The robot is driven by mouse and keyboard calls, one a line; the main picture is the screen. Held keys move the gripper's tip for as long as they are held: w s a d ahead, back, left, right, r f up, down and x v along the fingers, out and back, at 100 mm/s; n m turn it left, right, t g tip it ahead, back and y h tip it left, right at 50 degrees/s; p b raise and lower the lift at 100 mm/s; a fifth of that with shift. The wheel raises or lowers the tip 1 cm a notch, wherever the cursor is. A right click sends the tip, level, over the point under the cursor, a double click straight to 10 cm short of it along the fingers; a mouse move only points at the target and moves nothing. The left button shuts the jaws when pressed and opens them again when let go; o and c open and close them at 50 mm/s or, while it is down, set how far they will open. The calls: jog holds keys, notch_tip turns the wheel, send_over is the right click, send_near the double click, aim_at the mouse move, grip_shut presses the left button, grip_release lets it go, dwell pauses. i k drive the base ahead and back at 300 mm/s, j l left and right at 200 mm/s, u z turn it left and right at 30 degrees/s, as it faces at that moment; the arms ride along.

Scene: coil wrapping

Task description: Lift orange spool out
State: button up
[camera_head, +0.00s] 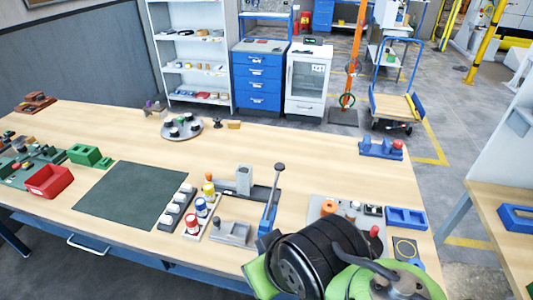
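A yellow-orange spool (208,189) stands upright at the back of a narrow pale rack (213,229). It is small in this view, and its lower part is hard to make out. A blue-and-white spool (201,208) and a red-and-white spool (193,224) stand in front of it in the same row. My arm's dark and green links fill the lower right, apart from the spools. My gripper's fingers are not visible, so I cannot see whether they are open or hold anything.
A row of pale-topped dark blocks (175,207) stands left of the spools, beside a dark green mat (130,196). A grey plate (347,219) with coloured parts lies farther right.

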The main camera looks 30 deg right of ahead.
aim_at(325, 211)
jog(key=l+z, duration=0.1)
jog(key=z, duration=0.3)
jog(key=l+z, duration=0.1)
jog(key=z, duration=0.65)
jog(key=l+z, duration=0.15)
jog(key=z, duration=0.2)
